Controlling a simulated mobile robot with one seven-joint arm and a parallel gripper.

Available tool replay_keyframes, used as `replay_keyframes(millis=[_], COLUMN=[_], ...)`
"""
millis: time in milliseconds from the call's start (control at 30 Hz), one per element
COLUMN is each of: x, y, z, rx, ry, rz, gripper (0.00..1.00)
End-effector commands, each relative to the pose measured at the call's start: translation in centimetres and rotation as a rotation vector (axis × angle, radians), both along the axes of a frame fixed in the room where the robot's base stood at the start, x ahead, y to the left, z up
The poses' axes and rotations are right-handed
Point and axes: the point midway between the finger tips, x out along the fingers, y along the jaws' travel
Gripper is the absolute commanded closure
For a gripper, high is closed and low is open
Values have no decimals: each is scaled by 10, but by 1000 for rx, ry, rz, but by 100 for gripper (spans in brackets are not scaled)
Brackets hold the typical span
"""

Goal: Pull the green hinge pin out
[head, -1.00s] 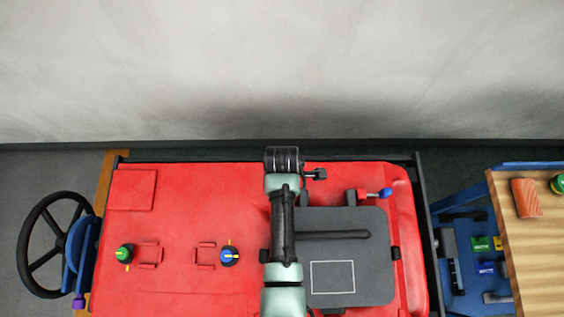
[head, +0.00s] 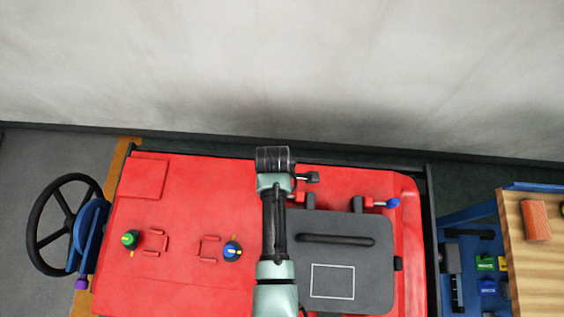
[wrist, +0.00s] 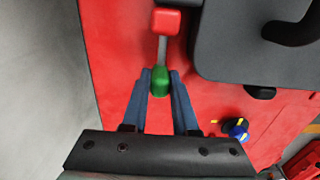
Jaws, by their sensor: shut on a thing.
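In the wrist view, the green hinge pin's knob (wrist: 160,82) sits between the fingertips of my gripper (wrist: 160,86), which is shut on it. A grey shaft runs from the knob to a red hinge block (wrist: 167,21); its tip is not seen, and I cannot tell how deep it sits. The block is beside the dark grey lid (wrist: 232,68). In the head view, my arm hides the green pin and my fingers. The lid (head: 345,262) and the left red hinge block (head: 297,199) show to the right of the arm.
A second hinge pin with a blue knob (head: 393,202) is at the lid's right hinge. Green (head: 130,240) and blue-yellow (head: 232,250) knobs stand on the red deck (head: 190,205). A steering wheel (head: 64,225) is at the left, a wooden table (head: 535,262) at the right.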

Motion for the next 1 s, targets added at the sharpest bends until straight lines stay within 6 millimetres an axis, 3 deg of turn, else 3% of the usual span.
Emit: replay_keyframes(millis=[67,100,167,567,1000], x=[0,0,0,1,2], y=[5,6,6,3,4], z=[1,1,1,9,91], rx=[11,11,12,7,8], ry=[-2,-2,-2,-4,-8], rz=[7,8,8,4,6], gripper=[100,71,60,60,60])
